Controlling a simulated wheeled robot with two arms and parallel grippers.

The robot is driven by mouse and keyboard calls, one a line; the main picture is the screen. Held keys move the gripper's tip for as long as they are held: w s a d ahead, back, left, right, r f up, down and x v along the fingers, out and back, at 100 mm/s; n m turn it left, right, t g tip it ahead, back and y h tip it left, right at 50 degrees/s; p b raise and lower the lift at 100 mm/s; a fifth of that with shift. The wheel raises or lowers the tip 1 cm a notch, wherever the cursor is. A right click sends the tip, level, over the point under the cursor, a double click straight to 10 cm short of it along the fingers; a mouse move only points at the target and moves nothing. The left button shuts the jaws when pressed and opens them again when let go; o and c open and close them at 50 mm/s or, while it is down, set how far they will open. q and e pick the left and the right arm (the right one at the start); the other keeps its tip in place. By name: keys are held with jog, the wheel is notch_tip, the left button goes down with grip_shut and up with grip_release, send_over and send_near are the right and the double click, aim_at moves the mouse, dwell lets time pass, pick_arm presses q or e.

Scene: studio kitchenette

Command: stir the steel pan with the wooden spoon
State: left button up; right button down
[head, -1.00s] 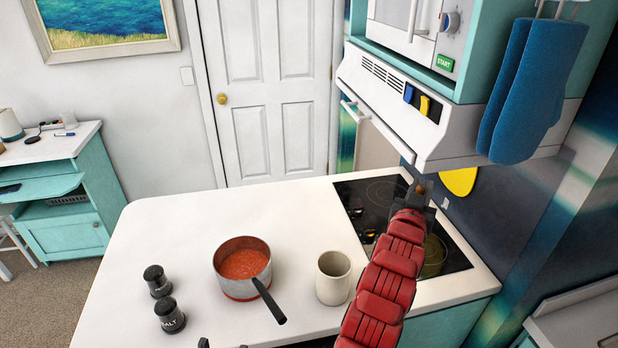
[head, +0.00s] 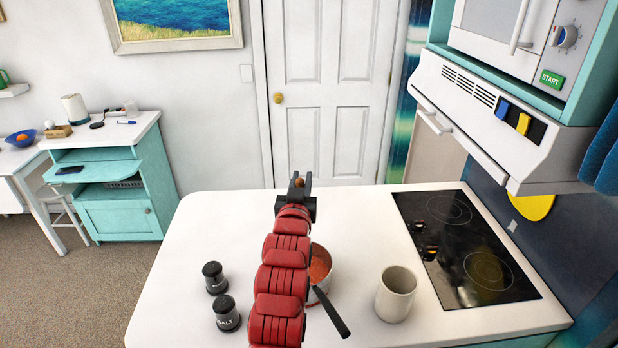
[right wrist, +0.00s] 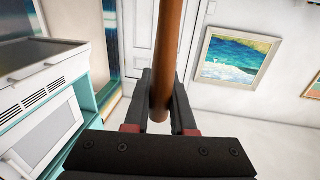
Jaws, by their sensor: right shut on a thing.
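My right gripper (head: 299,188) is shut on the wooden spoon. The spoon's brown handle (right wrist: 167,50) runs up between the fingers in the right wrist view, where the gripper (right wrist: 167,98) also shows. In the head view only a small brown bit of the spoon shows at the fingertips. The steel pan (head: 330,279) stands on the white counter with red sauce in it and a black handle pointing front right. My red right arm hides its left part. The gripper appears beyond the pan in the picture. My left gripper is not in view.
A cream mug (head: 396,295) stands right of the pan. Two dark shakers (head: 221,296) stand left of it. The black cooktop (head: 465,250) lies at the right, under a white hood (head: 490,120). The counter's (head: 225,230) back left part is clear.

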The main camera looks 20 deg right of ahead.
notch_tip(320, 180, down, 10)
jog(key=b, duration=0.7)
jog(key=shift+f+b, duration=0.2)
jog(key=shift+b, duration=0.15)
